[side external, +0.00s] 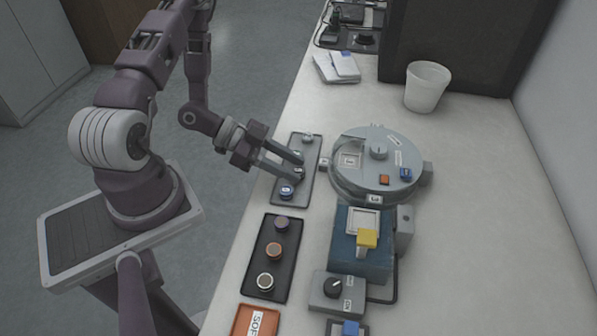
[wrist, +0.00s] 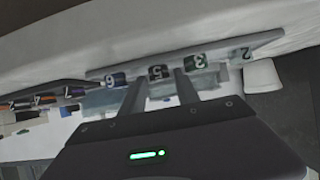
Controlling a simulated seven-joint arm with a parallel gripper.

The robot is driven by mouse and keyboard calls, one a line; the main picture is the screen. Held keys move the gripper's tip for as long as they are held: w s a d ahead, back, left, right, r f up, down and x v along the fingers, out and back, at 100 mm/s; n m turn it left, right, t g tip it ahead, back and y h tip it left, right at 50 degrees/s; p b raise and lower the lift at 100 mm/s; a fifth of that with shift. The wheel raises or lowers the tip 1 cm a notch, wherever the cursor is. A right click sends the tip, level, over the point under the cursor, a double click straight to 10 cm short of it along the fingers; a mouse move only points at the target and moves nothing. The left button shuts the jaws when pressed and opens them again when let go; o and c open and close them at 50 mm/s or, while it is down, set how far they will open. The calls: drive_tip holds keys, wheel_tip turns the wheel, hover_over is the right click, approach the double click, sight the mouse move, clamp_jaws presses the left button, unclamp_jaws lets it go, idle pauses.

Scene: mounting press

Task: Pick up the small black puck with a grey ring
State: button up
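My gripper (side external: 299,167) is over the upper dark tray, its two fingers apart. In the wrist view the open fingers (wrist: 159,80) stand either side of a small black puck (wrist: 160,72) marked 5; contact cannot be told. Its grey ring is not clear. In the side view this black puck (side external: 298,173) is partly covered by the fingers. A green puck (wrist: 195,61) marked 3 and a blue puck (wrist: 115,80) marked 6 flank it, and a grey puck (wrist: 242,54) marked 2 is farther right. All sit on the upper tray (side external: 307,182).
A lower black tray (side external: 257,255) holds a dark, an orange-ringed and a pale-topped puck. A round grey machine (side external: 352,180) stands close right of the upper tray, with a blue press (side external: 350,262) below. A white cup (side external: 427,87) stands at the back.

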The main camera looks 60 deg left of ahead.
drive_tip(key=shift+w+d+f, duration=0.15)
drive_tip(key=shift+w+d, duration=0.05)
clamp_jaws()
